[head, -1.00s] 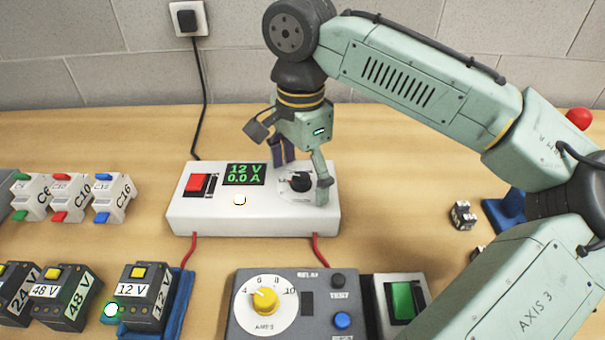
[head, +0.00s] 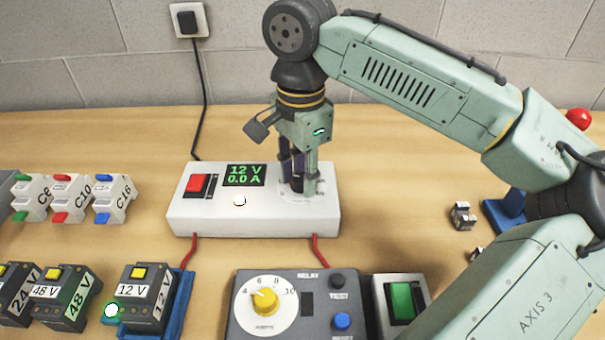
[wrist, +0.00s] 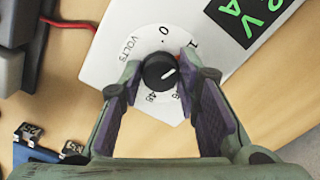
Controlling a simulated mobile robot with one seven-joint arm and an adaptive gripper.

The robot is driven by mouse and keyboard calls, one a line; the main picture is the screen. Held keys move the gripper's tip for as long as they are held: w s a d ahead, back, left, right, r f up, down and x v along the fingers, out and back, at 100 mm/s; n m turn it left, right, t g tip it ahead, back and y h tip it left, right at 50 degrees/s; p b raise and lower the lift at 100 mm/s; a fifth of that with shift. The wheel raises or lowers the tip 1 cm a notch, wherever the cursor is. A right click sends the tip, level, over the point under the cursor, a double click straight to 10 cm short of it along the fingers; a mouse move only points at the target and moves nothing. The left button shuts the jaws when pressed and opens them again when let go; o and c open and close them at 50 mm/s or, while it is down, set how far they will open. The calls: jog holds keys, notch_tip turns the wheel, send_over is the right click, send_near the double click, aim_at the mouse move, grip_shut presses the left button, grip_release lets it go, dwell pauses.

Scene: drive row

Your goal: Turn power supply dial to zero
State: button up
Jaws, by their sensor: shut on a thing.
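The white power supply (head: 250,222) stands on the bench, its green display (head: 243,175) reading 12 V and 0.0 A. My gripper (head: 303,186) points down over its right side and is shut on the dial. In the wrist view the black round dial (wrist: 157,75) sits between my two finger pads (wrist: 160,72), on a white scale marked VOLTS. The right finger partly covers the scale. In the head view the fingers hide most of the dial.
A red switch (head: 199,186) is left of the display. In front stand a grey relay box (head: 240,318) with a yellow knob (head: 264,299) and a green switch (head: 402,300). Battery-like blocks (head: 65,298) and breakers (head: 68,198) are at left. Bench behind the supply is clear.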

aim_at(301, 177)
jog(key=shift+s+n+p, duration=0.1)
jog(key=shift+n+p, duration=0.9)
jog(key=shift+n, duration=0.3)
jog(key=n+p, duration=0.2)
jog(key=n, duration=0.3)
jog(key=shift+a+n+p, duration=0.1)
jog(key=shift+n+p, duration=0.2)
jog(key=shift+p, duration=0.05)
jog(key=o, duration=0.4)
jog(key=shift+f+n, duration=0.2)
jog(key=shift+n, duration=0.4)
jog(key=o, duration=1.3)
jog(key=shift+r, duration=0.15)
notch_tip(301, 177, up, 3)
jog(key=p, duration=0.2)
jog(key=shift+p, duration=0.3)
jog(key=shift+r, duration=1.95)
